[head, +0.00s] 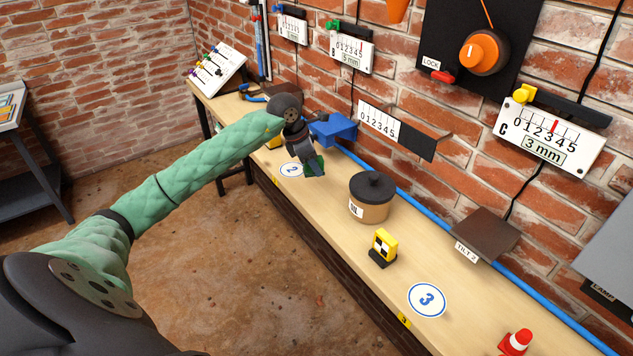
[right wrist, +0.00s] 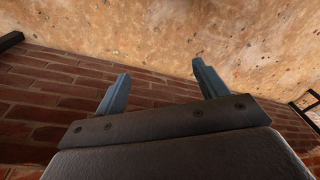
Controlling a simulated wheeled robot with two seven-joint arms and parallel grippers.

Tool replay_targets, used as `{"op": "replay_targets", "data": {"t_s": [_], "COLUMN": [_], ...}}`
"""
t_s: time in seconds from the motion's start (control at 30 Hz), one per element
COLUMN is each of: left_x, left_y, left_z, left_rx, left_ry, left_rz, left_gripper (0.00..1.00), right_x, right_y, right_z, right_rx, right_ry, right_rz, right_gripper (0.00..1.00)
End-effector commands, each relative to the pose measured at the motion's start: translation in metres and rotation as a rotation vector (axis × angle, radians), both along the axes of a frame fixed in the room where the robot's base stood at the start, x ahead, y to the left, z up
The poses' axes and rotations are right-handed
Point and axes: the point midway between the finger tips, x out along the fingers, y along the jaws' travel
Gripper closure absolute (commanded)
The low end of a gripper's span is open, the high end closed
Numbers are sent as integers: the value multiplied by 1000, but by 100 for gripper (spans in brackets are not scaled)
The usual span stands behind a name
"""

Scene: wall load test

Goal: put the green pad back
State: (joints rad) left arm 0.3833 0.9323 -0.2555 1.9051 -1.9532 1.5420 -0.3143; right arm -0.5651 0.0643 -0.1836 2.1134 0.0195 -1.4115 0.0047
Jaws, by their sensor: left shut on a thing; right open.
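My left gripper (head: 308,158) hangs above the bench near the round label "2". It is shut on the green pad (head: 317,163), a small dark green piece that shows at its fingertips, partly hidden by the fingers. The pad appears to be held above the bench top, though the exact gap is hard to tell. My right gripper (right wrist: 160,72) shows in the right wrist view with its two blue-grey fingers apart and nothing between them. Dirt floor and brick lie beyond it. The right gripper does not show in the head view.
The wooden bench (head: 310,205) runs along the brick wall. A blue block (head: 333,129) is close behind the left gripper.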

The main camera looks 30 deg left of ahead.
Motion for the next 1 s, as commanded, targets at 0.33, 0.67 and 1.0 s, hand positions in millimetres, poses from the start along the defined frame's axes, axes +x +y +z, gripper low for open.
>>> {"op": "replay_targets", "data": {"t_s": [0.33,0.67,1.0], "left_x": [0,0,0], "left_y": [0,-1,0], "left_z": [-33,-59,-73], "left_rx": [0,-2,0], "left_ry": [-1,1,0], "left_rz": [-1,0,-1], "left_gripper": [100,100,100], "right_x": [-3,-10,-14], "right_y": [-3,-7,-10], "right_z": [-48,-86,-105], "right_rx": [-8,-15,-17], "right_ry": [4,8,7], "right_rz": [-1,-1,-2], "right_gripper": [28,28,28]}}
